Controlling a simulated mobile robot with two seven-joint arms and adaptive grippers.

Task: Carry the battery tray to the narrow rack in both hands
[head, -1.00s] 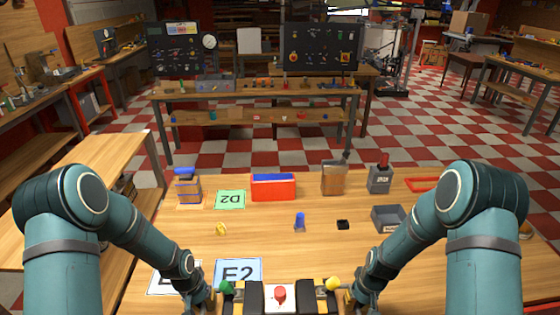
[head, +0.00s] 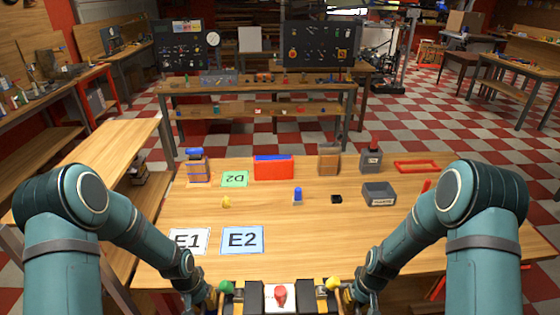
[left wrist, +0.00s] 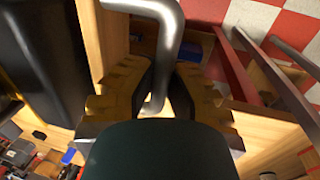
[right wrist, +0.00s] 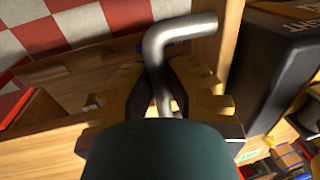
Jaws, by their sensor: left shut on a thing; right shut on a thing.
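The battery tray (head: 253,297) is at the bottom middle of the head view, a dark case with yellow parts, a red knob on top and green and yellow balls at its sides. Only its top shows. My left gripper (left wrist: 158,98) is shut on a bent metal handle (left wrist: 166,40) beside the black case (left wrist: 38,60). My right gripper (right wrist: 163,98) is shut on the matching handle (right wrist: 168,38), with the case (right wrist: 275,65) to the right in that view. The tray looks about level, in front of the worktable. I cannot pick out the narrow rack with certainty.
The wooden worktable (head: 320,235) lies ahead, with E1 (head: 189,241) and E2 (head: 242,240) cards, a red-blue box (head: 273,168) and a grey bin (head: 379,195). A side bench (head: 100,160) stands left. Checkered floor (head: 420,120) is open at the back right.

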